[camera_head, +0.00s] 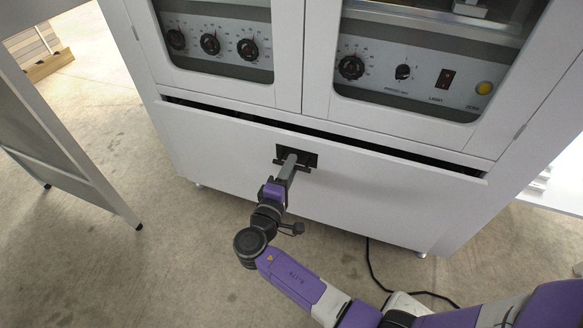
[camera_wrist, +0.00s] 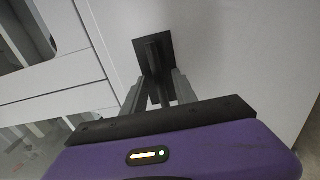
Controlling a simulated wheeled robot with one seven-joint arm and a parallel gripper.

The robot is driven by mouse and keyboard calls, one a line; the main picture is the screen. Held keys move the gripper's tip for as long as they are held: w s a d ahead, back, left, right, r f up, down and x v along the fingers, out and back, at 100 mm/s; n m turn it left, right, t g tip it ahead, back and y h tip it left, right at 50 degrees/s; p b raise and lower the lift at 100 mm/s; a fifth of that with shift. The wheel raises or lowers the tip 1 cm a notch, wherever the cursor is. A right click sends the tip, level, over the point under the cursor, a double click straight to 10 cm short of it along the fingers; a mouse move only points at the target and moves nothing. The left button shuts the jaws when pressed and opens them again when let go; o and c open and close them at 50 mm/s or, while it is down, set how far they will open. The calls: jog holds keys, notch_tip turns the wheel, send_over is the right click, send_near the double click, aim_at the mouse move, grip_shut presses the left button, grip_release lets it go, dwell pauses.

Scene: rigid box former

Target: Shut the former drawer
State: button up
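The former drawer (camera_head: 220,150) is the wide white front low on the cabinet. It stands a little open, with a dark gap along its top edge. Its black handle (camera_head: 309,158) is near the middle of the front and also shows in the wrist view (camera_wrist: 145,57). My gripper (camera_head: 289,165) is at the handle. In the wrist view its two grey fingers (camera_wrist: 157,92) stand apart, on either side of the handle's bar. Gaps seem to show between bar and fingers; contact at the tips is unclear.
Above the drawer are control panels with knobs (camera_head: 210,44) behind framed white doors. A grey panel on legs (camera_head: 60,150) stands at the left. A black cable (camera_head: 372,265) lies on the floor at lower right. The concrete floor before the drawer is otherwise clear.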

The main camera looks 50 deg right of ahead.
jog(key=shift+w+d, duration=0.2)
jog(key=shift+d, duration=0.35)
grip_shut()
dwell(1.1)
